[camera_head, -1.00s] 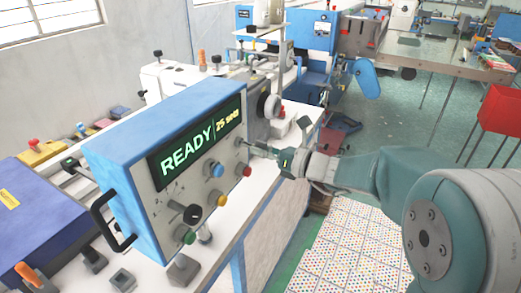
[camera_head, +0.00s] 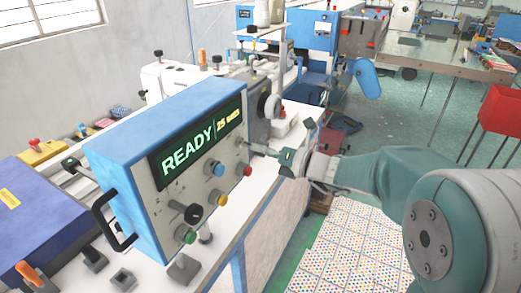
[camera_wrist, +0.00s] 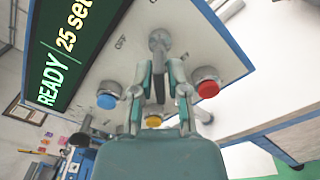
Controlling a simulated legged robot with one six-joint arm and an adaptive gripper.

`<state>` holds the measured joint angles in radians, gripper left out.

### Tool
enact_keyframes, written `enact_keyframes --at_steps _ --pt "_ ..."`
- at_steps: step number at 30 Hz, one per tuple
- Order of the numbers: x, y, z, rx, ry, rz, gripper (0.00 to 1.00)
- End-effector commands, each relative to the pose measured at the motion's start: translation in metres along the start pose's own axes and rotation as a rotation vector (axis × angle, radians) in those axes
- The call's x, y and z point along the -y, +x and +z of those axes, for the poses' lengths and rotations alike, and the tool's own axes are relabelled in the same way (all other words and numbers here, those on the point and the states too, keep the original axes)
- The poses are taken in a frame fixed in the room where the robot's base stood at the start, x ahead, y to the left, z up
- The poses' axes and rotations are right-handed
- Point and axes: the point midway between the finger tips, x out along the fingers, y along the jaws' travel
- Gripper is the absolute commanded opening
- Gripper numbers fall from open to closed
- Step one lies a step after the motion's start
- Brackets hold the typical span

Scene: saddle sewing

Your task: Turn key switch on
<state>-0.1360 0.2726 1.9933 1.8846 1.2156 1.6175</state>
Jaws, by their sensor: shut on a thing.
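The key switch (camera_wrist: 160,41) is a small grey metal knob near the panel's edge in the wrist view, with "OFF" lettering beside it. In the head view it sits at the panel's right end (camera_head: 242,141). My gripper (camera_wrist: 160,62) is shut on the key switch, with its two fingertips on either side of it. In the head view my gripper (camera_head: 249,148) reaches the panel from the right. The control panel (camera_head: 160,201) is a blue box with a grey face. Its lit green display (camera_head: 199,143) reads "READY" and a "25" setting.
Close to my fingers are a blue button (camera_wrist: 109,95), a red button (camera_wrist: 206,84) and a yellow button (camera_wrist: 153,119).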

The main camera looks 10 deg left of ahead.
Motion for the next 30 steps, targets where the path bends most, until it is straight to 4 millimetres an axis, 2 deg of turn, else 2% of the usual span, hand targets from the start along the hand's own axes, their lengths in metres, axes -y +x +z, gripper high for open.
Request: enact_keyframes --at_steps 11,12,13,25,30 --pt "0.002 -0.001 0.003 0.008 0.002 -0.006 0.00" --pt "0.002 -0.001 0.003 0.008 0.002 -0.006 0.38" --pt "0.002 -0.001 0.003 0.008 0.002 -0.005 0.46" --pt "0.001 -0.003 0.001 0.004 0.002 -0.003 0.46" --pt "0.002 -0.027 0.002 0.006 0.002 -0.006 0.46"
